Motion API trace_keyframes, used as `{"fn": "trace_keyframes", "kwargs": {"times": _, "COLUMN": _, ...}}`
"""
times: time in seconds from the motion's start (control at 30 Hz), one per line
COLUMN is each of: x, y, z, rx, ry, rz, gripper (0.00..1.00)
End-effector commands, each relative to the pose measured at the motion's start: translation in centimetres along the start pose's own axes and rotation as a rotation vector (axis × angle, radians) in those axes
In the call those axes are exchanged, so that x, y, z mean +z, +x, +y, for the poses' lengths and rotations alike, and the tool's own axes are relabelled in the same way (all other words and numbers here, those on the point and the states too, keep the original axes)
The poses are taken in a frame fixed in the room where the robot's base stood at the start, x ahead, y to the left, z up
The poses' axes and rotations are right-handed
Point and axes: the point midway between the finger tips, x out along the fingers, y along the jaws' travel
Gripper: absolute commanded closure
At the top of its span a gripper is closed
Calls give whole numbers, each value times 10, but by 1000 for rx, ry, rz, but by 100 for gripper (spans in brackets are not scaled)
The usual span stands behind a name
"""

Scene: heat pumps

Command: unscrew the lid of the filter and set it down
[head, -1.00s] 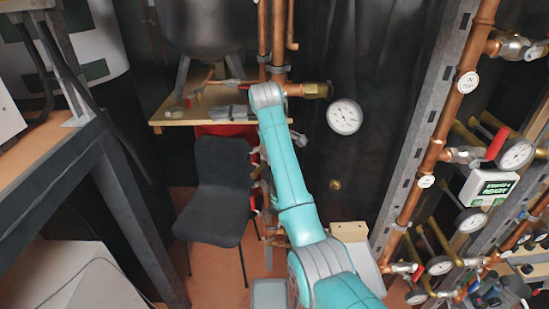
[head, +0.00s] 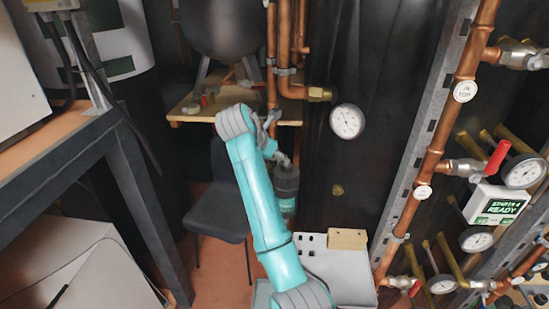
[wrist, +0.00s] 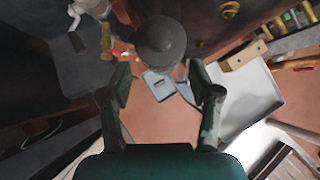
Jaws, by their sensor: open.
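In the wrist view, a dark grey round, domed thing (wrist: 160,40), which looks like the filter with its lid, stands just beyond my fingertips. My gripper (wrist: 160,78) is open, one finger on each side of the picture. The dark round thing lies ahead of the gap between them, and nothing is held. I see no clear contact. In the head view, my teal arm hides much of this area. A dark ribbed and teal cylinder shows right of the arm; I cannot tell whether it is the filter or my wrist.
A white tray (head: 345,283) with a wooden block (head: 347,238) lies at the lower right. A dark chair (head: 212,212) stands behind my arm on the left. Copper pipes (head: 272,60), a round gauge (head: 347,121) and a valve rack on the right bound the space.

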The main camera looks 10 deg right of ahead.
Motion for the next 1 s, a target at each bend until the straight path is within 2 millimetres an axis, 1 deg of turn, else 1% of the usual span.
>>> {"fn": "trace_keyframes", "kwargs": {"times": 0.17, "x": 0, "y": 15, "z": 0, "rx": -2, "ry": 1, "rz": 1, "gripper": 38}}
{"fn": "trace_keyframes", "kwargs": {"times": 0.6, "x": 0, "y": 70, "z": -1, "rx": -2, "ry": 3, "rz": 2, "gripper": 38}}
{"fn": "trace_keyframes", "kwargs": {"times": 0.8, "x": 0, "y": 84, "z": 0, "rx": -1, "ry": 3, "rz": 1, "gripper": 38}}
{"fn": "trace_keyframes", "kwargs": {"times": 1.0, "x": 0, "y": 88, "z": 0, "rx": 0, "ry": 3, "rz": 1, "gripper": 38}}
